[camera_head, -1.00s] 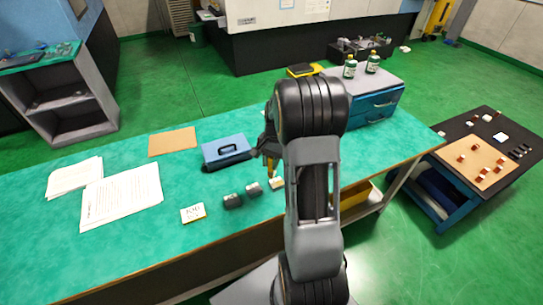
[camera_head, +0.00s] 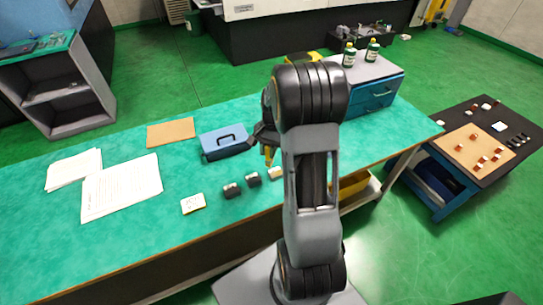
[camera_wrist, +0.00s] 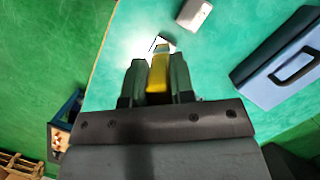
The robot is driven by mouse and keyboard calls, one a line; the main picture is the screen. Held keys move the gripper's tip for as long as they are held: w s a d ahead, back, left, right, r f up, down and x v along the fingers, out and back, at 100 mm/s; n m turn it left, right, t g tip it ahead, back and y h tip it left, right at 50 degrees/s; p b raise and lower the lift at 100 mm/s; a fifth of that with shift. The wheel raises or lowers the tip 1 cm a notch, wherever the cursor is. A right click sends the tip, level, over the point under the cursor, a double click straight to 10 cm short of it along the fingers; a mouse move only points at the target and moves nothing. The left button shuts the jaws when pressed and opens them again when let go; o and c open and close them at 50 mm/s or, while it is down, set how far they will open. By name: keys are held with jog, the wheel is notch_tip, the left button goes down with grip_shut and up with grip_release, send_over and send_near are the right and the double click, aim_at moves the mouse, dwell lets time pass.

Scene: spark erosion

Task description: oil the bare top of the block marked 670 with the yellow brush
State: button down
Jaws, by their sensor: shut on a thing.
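The yellow brush (camera_wrist: 157,78) is clamped between the two dark fingers of my gripper (camera_wrist: 157,82). In the head view the brush (camera_head: 268,155) hangs tip down above the green bench, partly behind my arm. Three small blocks stand in a row there: a dark one (camera_head: 231,190), a grey one (camera_head: 253,179) and a pale one (camera_head: 275,173) closest to the brush. The number 670 is not legible on any of them. In the wrist view a pale block (camera_wrist: 195,14) lies beyond the fingers, and the brush tip is over a bright, unclear patch.
A blue case with a dark handle (camera_head: 223,142) stands behind the blocks. A small marked card (camera_head: 193,204), paper sheets (camera_head: 121,187) and a brown board (camera_head: 171,133) lie to the left. Two bottles (camera_head: 349,55) stand on a drawer cabinet (camera_head: 372,97) at the back right.

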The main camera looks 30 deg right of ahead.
aim_at(268, 166)
jog(key=shift+w+f, duration=0.15)
jog(key=shift+f+b, duration=0.4)
jog(key=shift+b, duration=0.05)
notch_tip(268, 166, down, 7)
jog(key=b, duration=0.5)
jog(key=shift+d+r, duration=0.15)
jog(key=shift+d, duration=0.2)
jog(key=shift+s+d, duration=0.15)
jog(key=shift+d, duration=0.65)
jog(key=shift+s+d, duration=0.15)
jog(key=shift+d, duration=0.6)
jog(key=shift+w+a, duration=0.2)
jog(key=shift+a, duration=1.7)
notch_tip(268, 166, up, 8)
jog(key=p, duration=0.6)
